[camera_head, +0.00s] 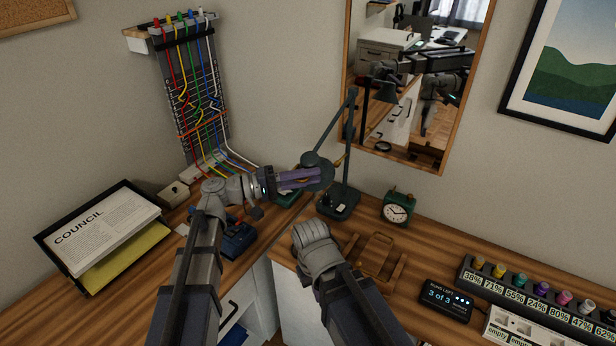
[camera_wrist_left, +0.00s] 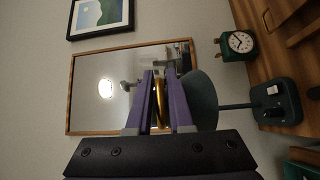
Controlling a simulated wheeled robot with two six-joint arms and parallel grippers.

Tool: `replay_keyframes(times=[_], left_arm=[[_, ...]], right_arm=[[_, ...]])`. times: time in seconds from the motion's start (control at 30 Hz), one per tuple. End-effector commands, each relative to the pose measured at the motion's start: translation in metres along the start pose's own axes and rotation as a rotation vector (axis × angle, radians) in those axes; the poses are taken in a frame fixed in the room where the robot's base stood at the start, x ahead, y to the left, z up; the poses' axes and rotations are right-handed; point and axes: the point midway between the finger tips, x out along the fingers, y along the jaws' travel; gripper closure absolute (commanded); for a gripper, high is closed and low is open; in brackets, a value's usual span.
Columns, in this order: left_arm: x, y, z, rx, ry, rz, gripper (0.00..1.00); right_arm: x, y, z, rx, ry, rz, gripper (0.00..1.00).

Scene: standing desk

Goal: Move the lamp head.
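The desk lamp has a dark green base (camera_head: 338,204), a thin jointed arm (camera_head: 350,140) and a round dark shade, the lamp head (camera_head: 318,168). The lamp head also shows in the left wrist view (camera_wrist_left: 204,98), just right of my fingers. My left gripper (camera_head: 312,176) is at the lamp head, its purple fingers pointing right. In the left wrist view a brass-coloured curved part (camera_wrist_left: 161,103) lies between the two close fingers. I cannot tell whether they press on it. My right arm comes up from the bottom; its gripper is not visible.
A mirror (camera_head: 443,140) hangs behind the lamp. A green clock (camera_head: 397,208) and a wooden stand (camera_head: 377,258) are right of the base. A paper tray (camera_head: 104,236) is at left, below a cable panel (camera_head: 190,90). A counter display (camera_head: 446,300) and several coloured knobs are at right.

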Motion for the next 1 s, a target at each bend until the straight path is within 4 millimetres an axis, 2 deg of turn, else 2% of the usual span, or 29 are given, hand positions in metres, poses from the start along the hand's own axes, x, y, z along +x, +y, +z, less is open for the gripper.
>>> replay_keyframes(times=[0.03,0.17,0.47,0.8,1.0], left_arm=[[0.0,0.0,0.0,0.0,0.0,0.001,0.74],[0.0,0.0,0.0,0.0,0.0,0.002,0.6],[-0.004,0.0,0.0,0.0,0.001,0.003,0.6],[-0.056,0.0,0.0,0.0,0.003,0.002,0.6],[-0.075,0.0,0.0,0.0,0.001,0.002,0.6]], right_arm=[[0.0,0.0,0.0,0.0,0.0,0.0,1.0],[0.0,0.0,0.0,0.0,0.0,0.0,1.0],[0.0,0.0,0.0,0.0,0.0,0.0,1.0],[0.003,0.0,0.0,0.0,0.0,0.0,1.0],[0.003,0.0,0.0,0.0,0.0,0.0,1.0]])
